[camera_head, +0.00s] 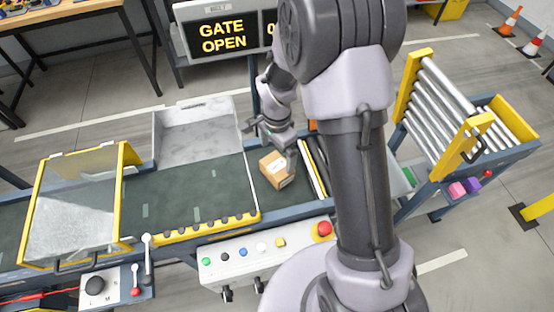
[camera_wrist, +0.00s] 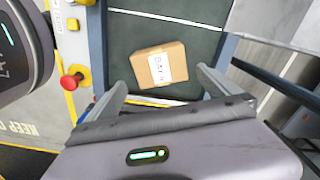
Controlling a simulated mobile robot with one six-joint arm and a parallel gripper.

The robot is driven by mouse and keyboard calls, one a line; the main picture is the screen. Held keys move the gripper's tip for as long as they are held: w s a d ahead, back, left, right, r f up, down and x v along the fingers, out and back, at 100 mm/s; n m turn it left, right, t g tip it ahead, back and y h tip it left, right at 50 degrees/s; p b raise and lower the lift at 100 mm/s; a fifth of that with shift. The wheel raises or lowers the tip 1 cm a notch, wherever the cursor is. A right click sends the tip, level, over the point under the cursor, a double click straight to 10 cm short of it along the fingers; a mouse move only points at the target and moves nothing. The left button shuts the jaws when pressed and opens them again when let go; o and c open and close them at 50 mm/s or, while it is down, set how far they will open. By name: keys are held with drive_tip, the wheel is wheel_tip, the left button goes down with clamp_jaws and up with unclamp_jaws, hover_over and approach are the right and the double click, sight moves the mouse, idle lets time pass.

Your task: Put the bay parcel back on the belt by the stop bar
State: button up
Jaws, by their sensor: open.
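The parcel (camera_head: 277,170), a small brown carton with a white label, lies on the dark green belt (camera_head: 185,191) near its right end. It shows in the wrist view (camera_wrist: 160,66) with dark lettering on the label. My gripper (camera_head: 272,146) is open just behind and above the parcel. In the wrist view its two fingers (camera_wrist: 163,84) are spread wide, one toward each side of the parcel, with a gap on each side. A yellow and white bar (camera_head: 314,170), perhaps the stop bar, crosses the belt just right of the parcel. My arm hides what lies farther right.
An empty grey tray (camera_head: 195,133) adjoins the belt's far side. A yellow-framed clear cover (camera_head: 78,200) spans the belt at left. A button panel (camera_head: 262,252) with a red knob (camera_head: 323,230) runs along the near side. A sign (camera_head: 222,36) reads GATE OPEN. A roller rack (camera_head: 445,90) stands right.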

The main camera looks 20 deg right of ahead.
wheel_tip(320, 180, up, 11)
drive_tip(key=s+n+t, duration=0.1)
drive_tip(key=n, duration=0.1)
wheel_tip(320, 180, up, 6)
drive_tip(key=n+t, duration=0.1)
hover_over(277, 169)
drive_tip(key=s, duration=0.3)
drive_tip(key=s+a+r+n+t+y, duration=0.1)
drive_tip(key=s+r+n+t, duration=0.1)
drive_tip(key=s+r, duration=0.3)
drive_tip(key=s+a+r+n+t+y, duration=0.1)
drive_tip(key=s+r+n, duration=0.3)
drive_tip(key=s, duration=0.7)
drive_tip(key=shift+a+r+t, duration=0.3)
drive_tip(key=shift+r+t, duration=0.1)
drive_tip(key=shift+r, duration=0.3)
drive_tip(key=shift+s, duration=0.1)
